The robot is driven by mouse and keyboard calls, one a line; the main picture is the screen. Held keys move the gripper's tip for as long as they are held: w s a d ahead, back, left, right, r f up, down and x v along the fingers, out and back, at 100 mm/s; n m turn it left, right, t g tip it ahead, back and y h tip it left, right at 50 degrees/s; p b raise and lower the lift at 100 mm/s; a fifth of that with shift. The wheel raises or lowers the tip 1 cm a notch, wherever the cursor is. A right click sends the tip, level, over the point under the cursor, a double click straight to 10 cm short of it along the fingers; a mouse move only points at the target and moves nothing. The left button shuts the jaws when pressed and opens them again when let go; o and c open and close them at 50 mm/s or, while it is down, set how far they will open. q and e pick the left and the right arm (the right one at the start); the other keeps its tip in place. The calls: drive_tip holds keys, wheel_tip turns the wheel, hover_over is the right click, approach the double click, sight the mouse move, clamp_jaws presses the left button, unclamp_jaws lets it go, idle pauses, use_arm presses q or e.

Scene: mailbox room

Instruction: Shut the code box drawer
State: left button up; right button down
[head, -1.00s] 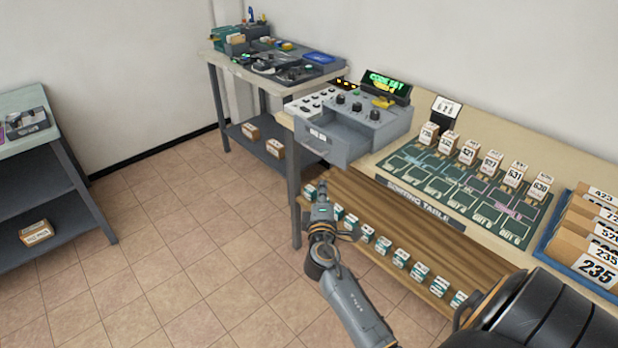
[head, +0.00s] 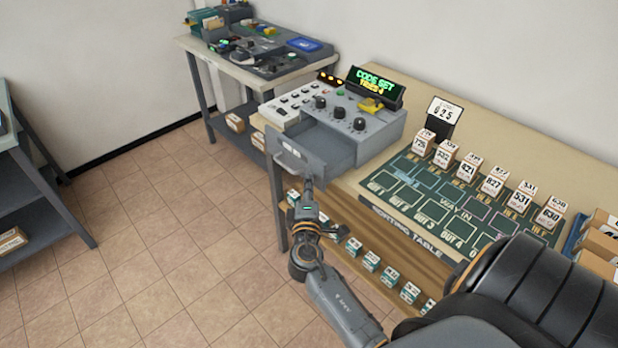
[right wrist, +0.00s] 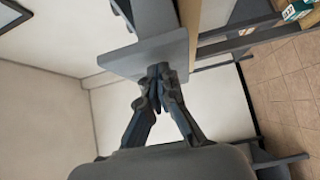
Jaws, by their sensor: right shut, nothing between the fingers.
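The code box (head: 355,118) is a grey unit with knobs and a lit green display (head: 376,86) at the left end of the sorting table. Its grey drawer (head: 330,145) stands open toward the left, with a handle (head: 290,153) on its front panel. My right gripper (head: 308,184) is shut and empty, at the lower right edge of the drawer front. In the right wrist view, the shut fingertips (right wrist: 158,72) are close against a grey panel (right wrist: 145,55), apparently the drawer front. I cannot tell whether they touch. My left gripper is out of view.
The sorting table (head: 405,235) carries a dark green board with several small labelled boxes. More small boxes line the wooden shelf below. A side table (head: 225,70) with equipment stands behind left. The tiled floor (head: 150,240) at left is clear.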

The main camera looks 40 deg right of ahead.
sight(332, 173)
drive_tip(key=shift+w, duration=0.1)
drive_tip(key=shift+a, duration=0.1)
drive_tip(key=shift+d, duration=0.2)
drive_tip(key=d, duration=0.8)
drive_tip(key=shift+w+b, duration=0.35)
drive_tip(key=shift+b, duration=0.05)
drive_tip(key=shift+d, duration=0.15)
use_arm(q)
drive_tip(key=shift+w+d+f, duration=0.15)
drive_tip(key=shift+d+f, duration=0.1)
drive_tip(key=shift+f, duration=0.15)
